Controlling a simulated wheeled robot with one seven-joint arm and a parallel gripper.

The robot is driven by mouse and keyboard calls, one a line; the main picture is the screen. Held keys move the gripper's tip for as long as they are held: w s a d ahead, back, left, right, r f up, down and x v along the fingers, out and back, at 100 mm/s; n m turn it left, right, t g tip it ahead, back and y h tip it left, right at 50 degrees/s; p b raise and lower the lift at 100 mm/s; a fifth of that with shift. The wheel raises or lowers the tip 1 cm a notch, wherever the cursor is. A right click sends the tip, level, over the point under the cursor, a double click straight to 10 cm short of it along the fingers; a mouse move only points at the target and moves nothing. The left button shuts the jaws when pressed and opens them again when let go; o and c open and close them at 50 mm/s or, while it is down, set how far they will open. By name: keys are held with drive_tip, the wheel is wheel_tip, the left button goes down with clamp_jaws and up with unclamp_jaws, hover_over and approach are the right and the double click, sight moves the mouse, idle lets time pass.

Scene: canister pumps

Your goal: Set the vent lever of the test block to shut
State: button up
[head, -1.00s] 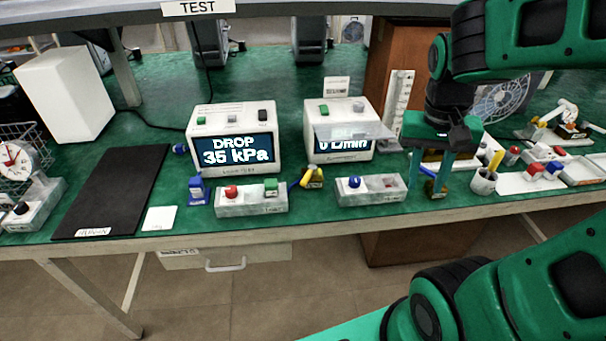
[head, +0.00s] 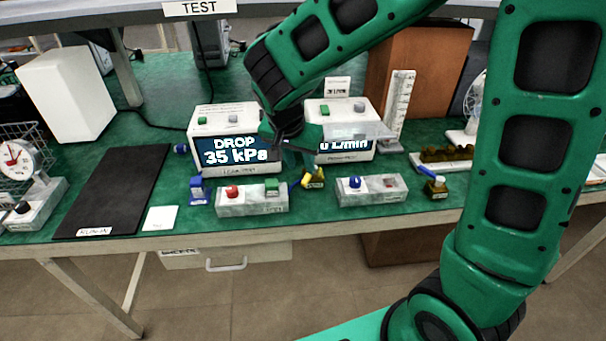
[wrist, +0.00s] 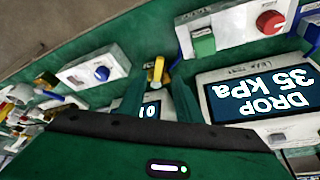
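A small block with a yellow lever (head: 315,178) stands between two grey switch blocks on the green bench, in front of the two display boxes. The yellow lever also shows in the wrist view (wrist: 156,70), with a blue part beside it. I cannot read its label, so I cannot confirm that it is the test block or tell the lever's setting. My gripper (head: 298,160) is above and behind this block, partly hidden by my arm. In the wrist view its two fingers (wrist: 158,92) are apart and nothing shows between them in hold; the yellow lever lies beyond them.
A grey block with red and green controls (head: 250,200) is left of the yellow lever; one with a blue knob (head: 371,190) is right. A display box reading DROP 35 kPa (head: 207,135) stands behind. A blue-levered block (head: 436,188) is further right.

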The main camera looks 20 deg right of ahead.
sight(306, 178)
drive_tip(key=x, duration=0.6)
drive_tip(key=shift+w+d+f, duration=0.1)
drive_tip(key=shift+d+f, duration=0.05)
drive_tip(key=shift+f, duration=0.1)
clamp_jaws()
